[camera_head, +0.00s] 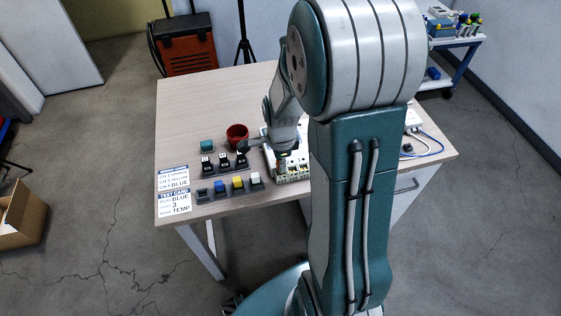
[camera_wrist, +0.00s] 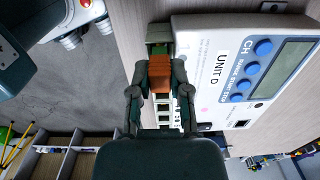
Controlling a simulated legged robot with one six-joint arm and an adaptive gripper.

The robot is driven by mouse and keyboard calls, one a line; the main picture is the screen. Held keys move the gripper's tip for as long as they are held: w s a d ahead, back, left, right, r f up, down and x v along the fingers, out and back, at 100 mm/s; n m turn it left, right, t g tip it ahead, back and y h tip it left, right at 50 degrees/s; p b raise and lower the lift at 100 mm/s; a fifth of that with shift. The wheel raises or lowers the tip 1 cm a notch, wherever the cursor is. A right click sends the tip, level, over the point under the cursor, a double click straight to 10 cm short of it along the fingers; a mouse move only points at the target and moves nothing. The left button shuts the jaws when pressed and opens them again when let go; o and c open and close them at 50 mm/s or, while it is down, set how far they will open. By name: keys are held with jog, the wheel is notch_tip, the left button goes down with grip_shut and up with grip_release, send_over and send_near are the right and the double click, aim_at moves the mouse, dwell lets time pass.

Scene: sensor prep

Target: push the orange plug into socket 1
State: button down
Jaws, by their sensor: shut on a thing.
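The orange plug (camera_wrist: 160,70) is between the fingertips of my gripper (camera_wrist: 160,82) in the wrist view, and the jaws are shut on it. It is over or at a pale strip of green-ended sockets (camera_wrist: 157,36) along the edge of the white unit marked UNIT D (camera_wrist: 205,60). Which socket it faces, and whether it is seated, I cannot tell. In the head view my gripper (camera_head: 283,150) points down at the unit (camera_head: 292,177), which my arm partly hides. The plug is too small to make out there.
Left of the unit, a rack holds a blue plug (camera_head: 220,187), a yellow plug (camera_head: 238,183) and a white plug (camera_head: 255,178). Black parts (camera_head: 223,163), a teal block (camera_head: 207,146) and a red cup (camera_head: 237,132) stand behind. Printed cards (camera_head: 174,203) lie at the left edge.

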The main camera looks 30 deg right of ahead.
jog(key=shift+f, duration=0.5)
dwell(1.3)
jog(key=c, duration=0.5)
grip_release()
jog(key=shift+o, duration=0.8)
jog(key=shift+r, duration=3.5)
